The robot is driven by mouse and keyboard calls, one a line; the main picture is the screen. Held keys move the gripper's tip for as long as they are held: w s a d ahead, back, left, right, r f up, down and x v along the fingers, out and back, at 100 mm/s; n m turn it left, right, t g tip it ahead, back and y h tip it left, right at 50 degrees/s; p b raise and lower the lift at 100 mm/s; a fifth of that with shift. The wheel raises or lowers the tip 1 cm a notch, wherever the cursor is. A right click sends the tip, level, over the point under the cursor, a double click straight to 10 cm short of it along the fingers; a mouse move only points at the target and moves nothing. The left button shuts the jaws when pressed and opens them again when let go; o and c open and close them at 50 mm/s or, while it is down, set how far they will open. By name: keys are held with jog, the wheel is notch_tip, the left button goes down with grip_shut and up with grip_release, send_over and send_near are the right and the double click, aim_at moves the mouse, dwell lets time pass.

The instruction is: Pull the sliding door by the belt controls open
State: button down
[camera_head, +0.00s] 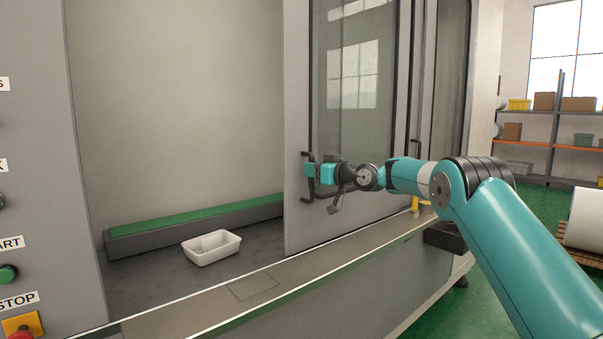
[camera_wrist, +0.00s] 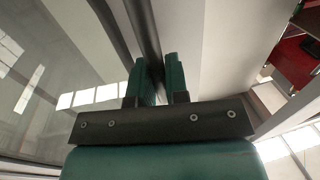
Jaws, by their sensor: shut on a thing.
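The sliding door (camera_head: 297,120) is a grey-framed panel with a glass window (camera_head: 352,80), in the middle of the head view. To its left the machine stands open, with a wide gap up to the control panel. The door's dark vertical handle (camera_head: 306,160) is near the door's left edge. My gripper (camera_head: 312,170) is at this handle, with its fingers closed around it. In the wrist view the two green ribbed fingers (camera_wrist: 157,80) sit on either side of the dark handle bar (camera_wrist: 143,35).
The control panel (camera_head: 30,150) with START and STOP buttons is at the far left. Inside the opening are a green belt (camera_head: 190,217) and a white tray (camera_head: 211,247). A ledge (camera_head: 250,288) runs along the front. Shelves (camera_head: 550,145) stand at the back right.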

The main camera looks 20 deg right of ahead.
jog(key=shift+d, duration=0.1)
jog(key=c, duration=1.1)
grip_release()
jog(key=shift+w, duration=0.1)
jog(key=shift+c, duration=0.2)
jog(key=b+v, duration=0.6)
jog(key=v, duration=1.1)
jog(key=shift+d, duration=0.15)
